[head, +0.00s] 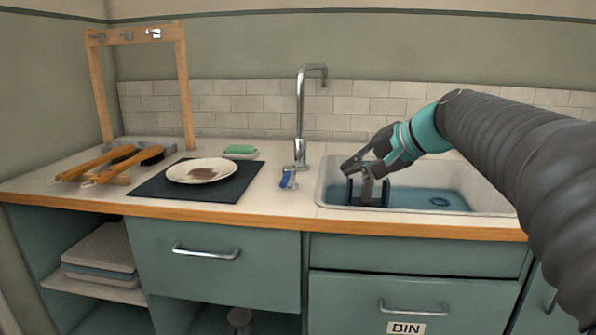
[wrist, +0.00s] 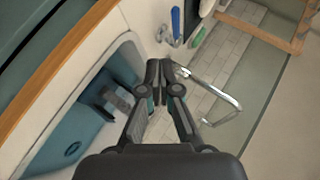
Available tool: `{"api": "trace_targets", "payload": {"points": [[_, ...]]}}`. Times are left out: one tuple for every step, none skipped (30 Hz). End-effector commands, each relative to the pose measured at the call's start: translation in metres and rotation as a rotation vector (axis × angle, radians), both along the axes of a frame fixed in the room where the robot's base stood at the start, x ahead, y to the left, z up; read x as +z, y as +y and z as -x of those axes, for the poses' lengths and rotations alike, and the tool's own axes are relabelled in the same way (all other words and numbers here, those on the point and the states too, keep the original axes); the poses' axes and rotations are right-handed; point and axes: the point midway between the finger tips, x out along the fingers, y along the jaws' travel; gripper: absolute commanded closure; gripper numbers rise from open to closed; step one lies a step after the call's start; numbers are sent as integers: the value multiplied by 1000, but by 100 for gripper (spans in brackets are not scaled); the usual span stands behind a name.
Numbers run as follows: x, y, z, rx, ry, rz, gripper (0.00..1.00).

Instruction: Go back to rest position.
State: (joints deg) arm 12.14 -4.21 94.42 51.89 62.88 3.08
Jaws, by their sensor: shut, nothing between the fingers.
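My gripper (head: 348,168) is shut and empty. In the head view it reaches in from the right and is above the left part of the sink (head: 480,205), over a dark upright thing (head: 368,192) standing in the water there. I cannot tell from the head view whether they touch. In the wrist view my gripper's fingertips (wrist: 157,68) are together, with the sink (wrist: 128,48) and the dark thing (wrist: 118,98) to their left, apart from the fingers in the picture.
The tap (head: 301,120) rises left of my gripper, with a blue-handled item (head: 288,178) by its base. A stained plate (head: 200,170) lies on a dark mat (head: 222,193). A green sponge (head: 240,149), wooden-handled brushes (head: 100,162) and a hook frame (head: 187,95) are further left.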

Motion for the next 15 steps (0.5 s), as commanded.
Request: {"api": "trace_targets", "payload": {"points": [[-14,5,24,11,11,62,100],[-23,6,37,15,20,101,100],[-35,6,54,22,29,154,100],[-44,6,67,29,34,192,100],[-54,6,79,34,42,231,100],[-66,5,96,44,48,284,100],[-76,4,109,52,52,323,100],[-86,2,122,61,56,363,100],[-99,0,139,74,61,416,100],[-108,-3,151,83,62,456,100],[-118,-5,163,92,65,496,100],[-132,-9,180,108,68,549,100],[-141,-12,191,119,67,589,100],[-151,-15,202,130,68,628,100],[-164,-20,217,145,69,677,100]]}}
